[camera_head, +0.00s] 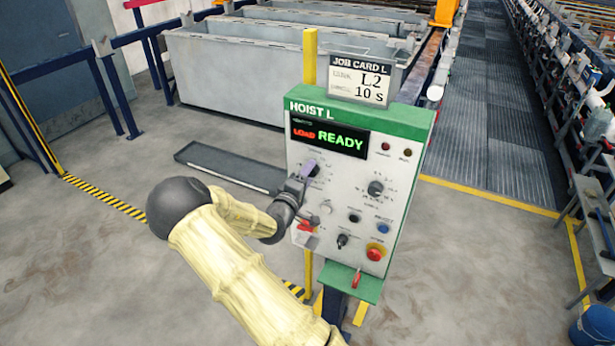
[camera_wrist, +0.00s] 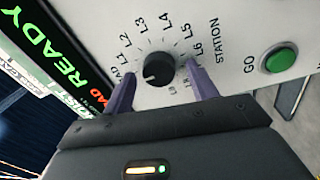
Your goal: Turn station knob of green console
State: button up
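The green-trimmed console (camera_head: 345,190) labelled HOIST L stands in the middle of the head view, its display (camera_head: 328,138) reading LOAD READY. My gripper (camera_head: 308,172) is at the upper left of its panel and largely hides the station knob there. In the wrist view the black station knob (camera_wrist: 159,70) sits in a ring of labels from LOAD through L1 to L6. Its pale mark points toward the LOAD side. My gripper's purple fingers (camera_wrist: 160,80) are apart, one on each side of the knob, with gaps showing; contact is not visible.
A job card (camera_head: 360,80) above the console reads L2 and 10 s. Another dial (camera_head: 376,187), a red button (camera_head: 376,251) and small switches are on the same panel. The wrist view shows a green GO button (camera_wrist: 280,58). Grey tanks (camera_head: 235,75) stand behind.

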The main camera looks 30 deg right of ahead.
jog(key=b+v, duration=0.5)
jog(key=v, duration=1.2)
jog(key=shift+s, duration=0.15)
jog(key=shift+a, duration=0.15)
